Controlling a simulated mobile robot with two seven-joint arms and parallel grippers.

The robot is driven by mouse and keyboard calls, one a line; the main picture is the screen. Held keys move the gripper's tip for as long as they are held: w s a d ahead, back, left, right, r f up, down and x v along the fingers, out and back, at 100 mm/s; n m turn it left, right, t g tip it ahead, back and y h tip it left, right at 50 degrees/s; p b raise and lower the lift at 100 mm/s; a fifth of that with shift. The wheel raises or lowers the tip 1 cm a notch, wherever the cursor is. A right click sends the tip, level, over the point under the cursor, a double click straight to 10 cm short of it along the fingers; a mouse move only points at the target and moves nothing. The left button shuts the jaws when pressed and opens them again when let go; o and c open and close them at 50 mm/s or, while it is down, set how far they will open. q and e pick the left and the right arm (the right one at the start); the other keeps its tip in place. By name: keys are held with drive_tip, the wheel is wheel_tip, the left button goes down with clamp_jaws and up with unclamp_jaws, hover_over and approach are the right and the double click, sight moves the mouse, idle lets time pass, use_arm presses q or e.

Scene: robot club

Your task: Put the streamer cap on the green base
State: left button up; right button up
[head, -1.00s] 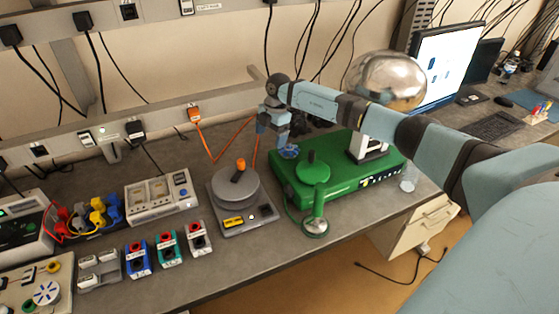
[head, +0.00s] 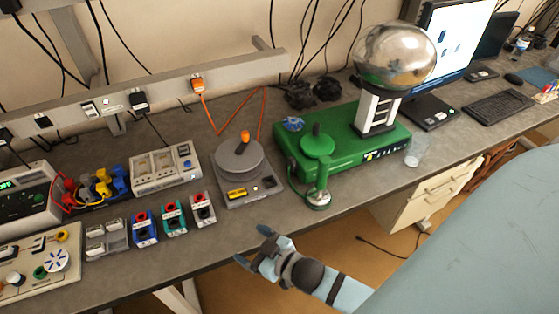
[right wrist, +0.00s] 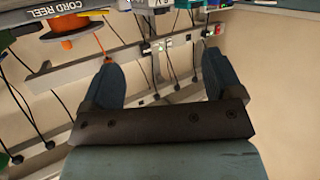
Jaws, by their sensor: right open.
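The green base (head: 350,168) is a long green box towards the back of the bench. A small blue rosette-shaped piece, which looks like the streamer cap (head: 293,123), sits on its top at the back left corner. My right gripper (head: 252,246) is open and empty at the bench's front edge, well in front of the base and apart from the cap. Its two spread fingers also show in the right wrist view (right wrist: 163,80), with nothing between them. My left gripper is not in view.
A silver globe (head: 394,55) on a white column rises from the base's right end.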

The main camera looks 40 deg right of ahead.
drive_tip(key=s+d+f+m+g+h, duration=0.1)
drive_tip(key=s+f+g, duration=0.2)
drive_tip(key=s+f, duration=0.4)
drive_tip(key=shift+s+d+m+g, duration=0.3)
drive_tip(key=shift+s, duration=0.4)
